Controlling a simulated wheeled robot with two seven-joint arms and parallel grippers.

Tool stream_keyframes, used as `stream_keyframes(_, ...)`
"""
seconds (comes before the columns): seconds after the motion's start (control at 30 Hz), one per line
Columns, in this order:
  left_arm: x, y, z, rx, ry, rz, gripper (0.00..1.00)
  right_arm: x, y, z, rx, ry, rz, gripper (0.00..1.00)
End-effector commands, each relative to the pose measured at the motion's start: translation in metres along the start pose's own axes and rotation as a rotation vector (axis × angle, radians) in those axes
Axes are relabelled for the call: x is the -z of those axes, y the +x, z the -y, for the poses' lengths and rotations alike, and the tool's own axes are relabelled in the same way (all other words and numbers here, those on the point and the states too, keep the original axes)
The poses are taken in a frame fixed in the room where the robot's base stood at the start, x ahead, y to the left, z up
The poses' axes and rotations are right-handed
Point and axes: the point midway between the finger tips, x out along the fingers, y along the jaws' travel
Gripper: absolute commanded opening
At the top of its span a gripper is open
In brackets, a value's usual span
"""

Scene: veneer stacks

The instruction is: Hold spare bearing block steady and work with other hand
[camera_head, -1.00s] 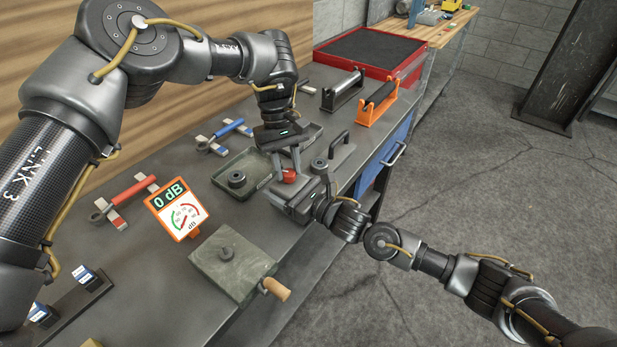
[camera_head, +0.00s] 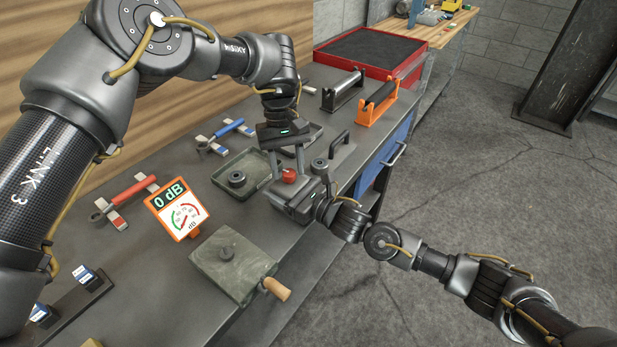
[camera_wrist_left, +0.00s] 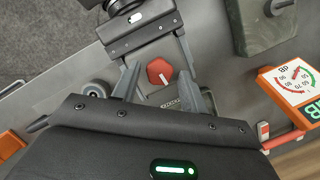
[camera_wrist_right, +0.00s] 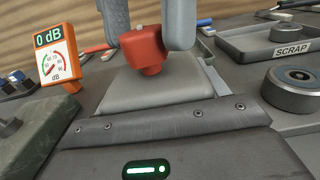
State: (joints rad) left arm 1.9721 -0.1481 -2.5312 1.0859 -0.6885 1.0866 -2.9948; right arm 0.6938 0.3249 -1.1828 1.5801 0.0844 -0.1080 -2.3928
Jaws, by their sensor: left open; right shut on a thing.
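The spare bearing block (camera_wrist_right: 165,85) is a grey block with a red knob (camera_head: 289,176) on top. My right gripper (camera_head: 285,194) is shut on the block from the near side; its fingertips are mostly hidden. The block is largely hidden in the head view. My left gripper (camera_head: 288,163) points down from above, open, with one finger on each side of the red knob. In the left wrist view the knob (camera_wrist_left: 160,72) is hexagonal with a white line, between the spread fingers. Whether the fingers touch it I cannot tell.
An orange-framed gauge reading 0 dB (camera_head: 176,208) stands left of the grippers. A green block with a wooden handle (camera_head: 231,268) lies nearer. The bench's front edge is close.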

Motion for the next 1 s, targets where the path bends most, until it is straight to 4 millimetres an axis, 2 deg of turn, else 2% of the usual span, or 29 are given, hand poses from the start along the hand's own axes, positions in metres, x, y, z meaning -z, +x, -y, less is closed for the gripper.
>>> stream_keyframes(0.53, -0.016, -0.051, 0.000, -0.001, 0.000, -0.002, 0.44, 0.000, 0.000, 0.001, 0.003, -0.001, -0.001, 0.06)
stream_keyframes(1.0, -0.017, -0.056, 0.000, -0.001, 0.000, -0.001, 0.44, 0.000, 0.000, 0.001, 0.002, -0.001, -0.001, 0.06)
